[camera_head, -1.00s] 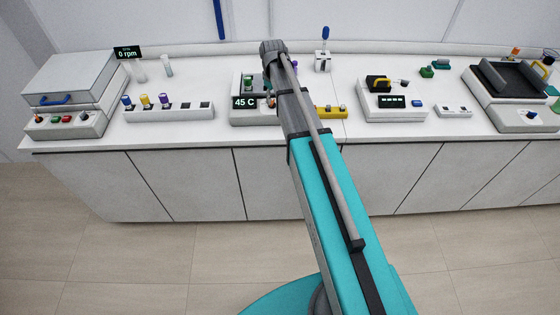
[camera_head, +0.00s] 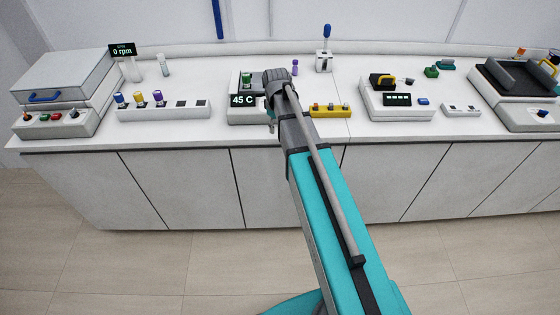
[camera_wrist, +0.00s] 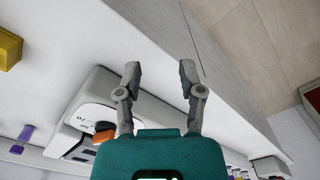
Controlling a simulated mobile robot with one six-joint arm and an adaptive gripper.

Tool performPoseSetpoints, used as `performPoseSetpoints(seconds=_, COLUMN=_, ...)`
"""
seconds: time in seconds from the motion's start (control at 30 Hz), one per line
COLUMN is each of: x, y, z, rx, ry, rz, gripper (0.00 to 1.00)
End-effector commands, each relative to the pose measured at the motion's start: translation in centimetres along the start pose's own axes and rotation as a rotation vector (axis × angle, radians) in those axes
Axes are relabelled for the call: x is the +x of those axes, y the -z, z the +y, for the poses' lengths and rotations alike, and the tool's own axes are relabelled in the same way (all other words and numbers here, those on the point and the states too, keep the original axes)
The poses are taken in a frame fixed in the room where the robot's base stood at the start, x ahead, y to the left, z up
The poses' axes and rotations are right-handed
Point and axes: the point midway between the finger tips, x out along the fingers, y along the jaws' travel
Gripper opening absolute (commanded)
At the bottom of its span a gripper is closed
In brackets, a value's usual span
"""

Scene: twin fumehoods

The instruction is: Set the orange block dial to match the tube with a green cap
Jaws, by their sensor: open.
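The heating block (camera_head: 234,117) stands on the bench with a display reading 45 C (camera_head: 243,100). A green-capped tube (camera_head: 247,79) stands at its upper left. In the wrist view the block (camera_wrist: 118,98) shows its pale dial plate and an orange dial (camera_wrist: 103,136), partly hidden by my gripper body. The dial's exact setting is unclear. My gripper (camera_wrist: 159,69) is open and empty, its fingers beyond the block over the bench's front edge. In the head view my wrist hides the block's right side and the dial.
A rack (camera_head: 190,111) with blue, yellow and purple caps stands left. A purple tube (camera_head: 295,67) is behind the block, and a yellow rack (camera_head: 331,112) is to its right. Further right is a white device (camera_head: 385,106). Open floor lies in front of the cabinets.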

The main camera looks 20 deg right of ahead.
Motion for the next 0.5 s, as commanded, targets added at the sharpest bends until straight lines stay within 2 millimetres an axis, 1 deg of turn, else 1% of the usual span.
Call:
performPoseSetpoints(seconds=0.03, x=0.9, y=-0.5, z=-0.4, rx=-0.007, ry=0.0, rz=0.0, gripper=0.5)
performPoseSetpoints(seconds=0.5, x=4.9, y=-3.3, z=-2.6, rx=-0.081, ry=0.0, rz=0.0, gripper=0.5)
